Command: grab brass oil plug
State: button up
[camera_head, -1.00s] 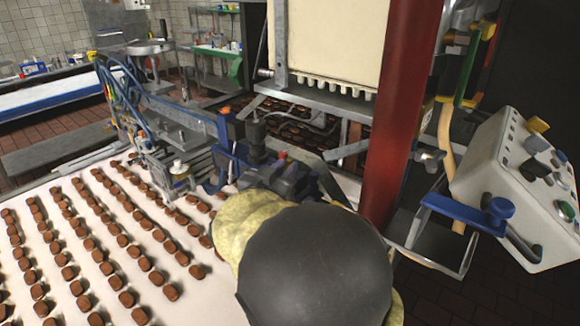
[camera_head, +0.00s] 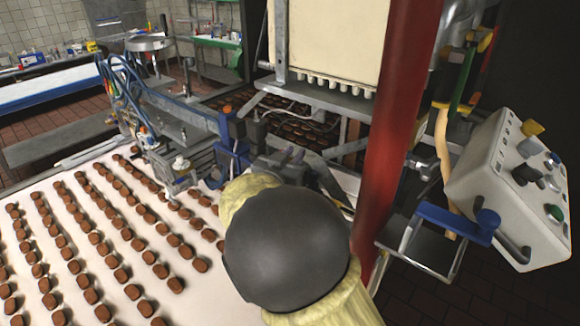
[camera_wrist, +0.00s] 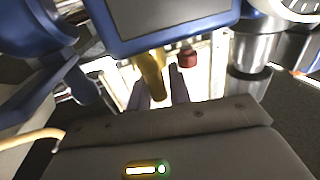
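A brass-coloured piece (camera_wrist: 151,72), which looks like the oil plug, hangs below a blue and grey machine block in the wrist view. My gripper (camera_wrist: 162,88) points at it, with two dark fingers apart on either side of its lower end. A bright gap shows between the piece and the right finger, and I cannot tell whether the left finger touches it. In the head view my gripper (camera_head: 292,156) is up against the dark machine parts beside the belt, mostly behind my own arm. The brass piece cannot be made out there.
The white belt (camera_head: 110,250) carries rows of brown chocolates, and one brown piece (camera_wrist: 187,58) shows past my fingers. A red post (camera_head: 395,140) stands close right of my arm. A control box (camera_head: 510,190) with knobs is at the right.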

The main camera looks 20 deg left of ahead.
grip_shut()
notch_tip(320, 180, up, 10)
jog(key=b, duration=0.2)
dwell(0.4)
dwell(0.4)
